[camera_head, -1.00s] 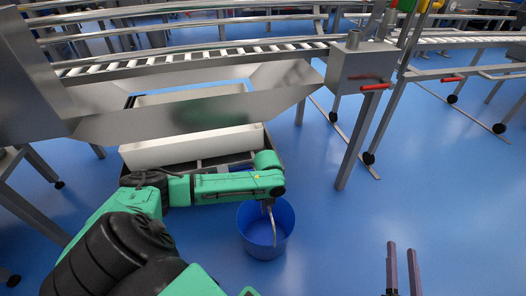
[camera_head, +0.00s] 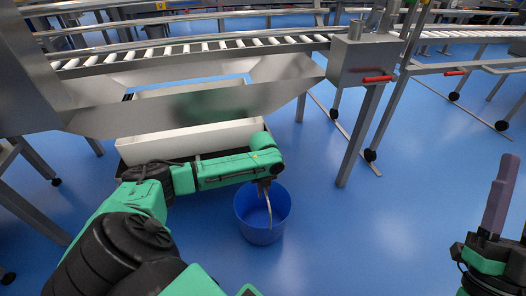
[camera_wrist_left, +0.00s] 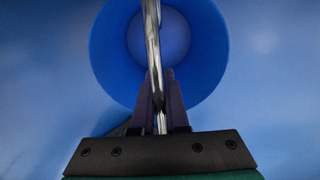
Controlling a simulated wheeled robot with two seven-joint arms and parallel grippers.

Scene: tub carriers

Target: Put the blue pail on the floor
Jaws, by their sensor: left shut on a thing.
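The blue pail (camera_head: 249,229) is upright and open at the top, in the middle of the head view, below my left forearm. Its thin metal handle stands up out of it. My left gripper (camera_head: 264,186) is shut on the handle, above the rim. In the left wrist view the pail (camera_wrist_left: 107,55) is seen from above, with the handle between the dark fingers (camera_wrist_left: 161,104). I cannot tell whether the pail's bottom touches the blue floor (camera_head: 330,250). My right gripper (camera_head: 497,205) is at the right edge, fingers pointing up; their gap is unclear.
A steel roller conveyor (camera_head: 190,50) crosses the back, with a sloped metal trough below it. A pale tub (camera_head: 190,142) lies under the trough. A metal box with a red handle (camera_head: 378,78) and a leg stand right of the pail. The floor right of the pail is clear.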

